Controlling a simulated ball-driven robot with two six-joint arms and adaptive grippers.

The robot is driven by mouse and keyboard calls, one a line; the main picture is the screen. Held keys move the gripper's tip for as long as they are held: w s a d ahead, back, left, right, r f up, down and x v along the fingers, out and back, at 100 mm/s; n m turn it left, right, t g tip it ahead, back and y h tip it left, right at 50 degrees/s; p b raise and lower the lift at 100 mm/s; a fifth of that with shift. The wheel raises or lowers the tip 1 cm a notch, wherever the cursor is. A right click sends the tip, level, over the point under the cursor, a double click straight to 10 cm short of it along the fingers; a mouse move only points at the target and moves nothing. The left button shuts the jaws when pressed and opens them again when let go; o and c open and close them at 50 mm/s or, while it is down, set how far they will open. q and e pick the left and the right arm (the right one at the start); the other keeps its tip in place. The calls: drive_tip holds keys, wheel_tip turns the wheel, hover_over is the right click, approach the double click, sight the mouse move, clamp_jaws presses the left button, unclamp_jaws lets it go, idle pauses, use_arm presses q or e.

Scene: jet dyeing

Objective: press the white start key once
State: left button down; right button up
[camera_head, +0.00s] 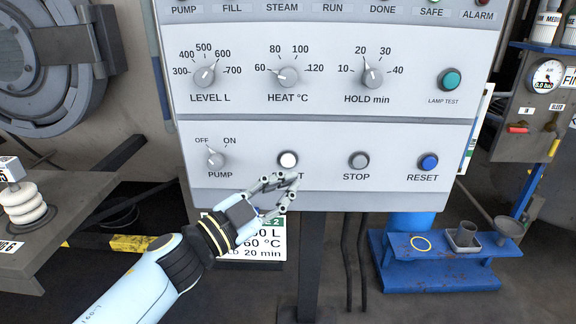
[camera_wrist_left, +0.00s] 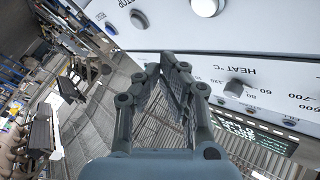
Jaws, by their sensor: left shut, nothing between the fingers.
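The white start key (camera_head: 288,159) is a round white button in a dark ring on the lower part of the grey control panel (camera_head: 320,187). It also shows at the top edge of the left wrist view (camera_wrist_left: 206,5), partly cut off. My left gripper (camera_head: 289,181) is shut and empty, just below the key in the head view, and its fingers cover part of the key's label. The gripper also shows in the left wrist view (camera_wrist_left: 175,66). The key itself is uncovered; I cannot tell the exact gap in depth. My right gripper is out of view.
The PUMP switch (camera_head: 215,160) is left of the key; the grey STOP key (camera_head: 358,160) and blue RESET key (camera_head: 428,162) are to its right. Three dials, including the HEAT dial (camera_head: 287,76), sit above. A sign (camera_head: 262,240) is below, partly behind my arm.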

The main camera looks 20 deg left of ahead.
sight(286, 168)
use_arm(q)
drive_tip(key=w, duration=0.2)
drive_tip(key=w+a+b, duration=0.1)
drive_tip(key=w, duration=0.2)
drive_tip(key=shift+w+a, duration=0.35)
idle(1.1)
drive_tip(key=shift+w+a, duration=0.1)
drive_tip(key=shift+w, duration=0.3)
